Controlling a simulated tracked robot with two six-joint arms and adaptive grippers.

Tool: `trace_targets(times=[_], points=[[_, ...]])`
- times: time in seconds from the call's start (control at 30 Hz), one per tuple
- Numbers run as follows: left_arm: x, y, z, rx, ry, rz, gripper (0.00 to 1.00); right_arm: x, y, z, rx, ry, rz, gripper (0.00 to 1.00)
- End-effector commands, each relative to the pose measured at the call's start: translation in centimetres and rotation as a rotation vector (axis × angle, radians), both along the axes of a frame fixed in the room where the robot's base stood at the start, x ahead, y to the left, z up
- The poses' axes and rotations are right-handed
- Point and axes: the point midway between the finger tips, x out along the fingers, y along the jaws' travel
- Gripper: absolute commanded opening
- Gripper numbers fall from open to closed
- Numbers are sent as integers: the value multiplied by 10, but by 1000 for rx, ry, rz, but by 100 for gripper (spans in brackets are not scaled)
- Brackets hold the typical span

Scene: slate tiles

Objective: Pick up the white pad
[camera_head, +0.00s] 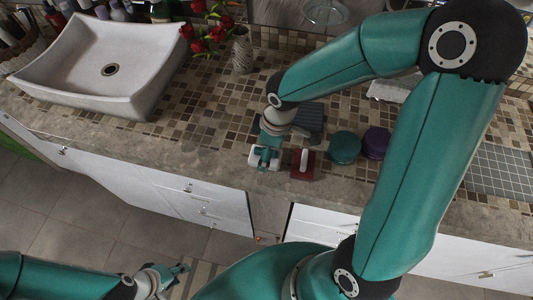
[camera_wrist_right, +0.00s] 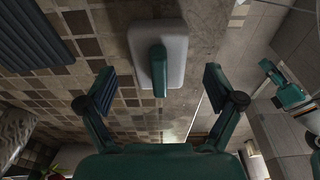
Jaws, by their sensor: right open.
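The white pad (camera_head: 254,161), with a teal handle on top, lies on the counter near its front edge, partly covered by my right gripper in the head view. In the right wrist view the white pad (camera_wrist_right: 177,60) is ahead, its teal handle (camera_wrist_right: 159,72) pointing back between the fingers. My right gripper (camera_wrist_right: 158,85) is open, a finger on each side of the handle, with gaps on both sides. My left gripper (camera_head: 174,274) is open and empty, low at the bottom left over the floor, away from the pad.
A red pad with a white handle (camera_head: 303,168) lies just right of the white pad. A teal round object (camera_head: 344,148), a purple one (camera_head: 376,142) and a dark ribbed block (camera_head: 311,112) are close by. A sink (camera_head: 75,60) and a flower vase (camera_head: 242,52) stand left and behind. Counter left of the pad is clear.

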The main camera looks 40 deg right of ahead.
Motion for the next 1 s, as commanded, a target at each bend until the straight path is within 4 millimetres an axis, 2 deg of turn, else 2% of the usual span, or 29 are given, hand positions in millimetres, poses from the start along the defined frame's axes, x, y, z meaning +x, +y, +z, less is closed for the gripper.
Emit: trace_targets(times=[0.1, 0.2, 0.47, 0.83, 1.0], points=[[0, 0, 1, 0, 0, 0, 40, 2, 2, -18, -1, 5, 2, 92], [0, 0, 0, 0, 0, 0, 40, 3, 3, -25, 0, 3, 2, 92], [0, 0, 0, 0, 0, 0, 40, 4, 3, -27, 0, -1, 2, 92], [0, 0, 0, 0, 0, 0, 40, 4, 4, -26, 0, 0, 3, 30], [0, 0, 0, 0, 0, 0, 40, 5, 4, -26, 0, 0, 3, 27]])
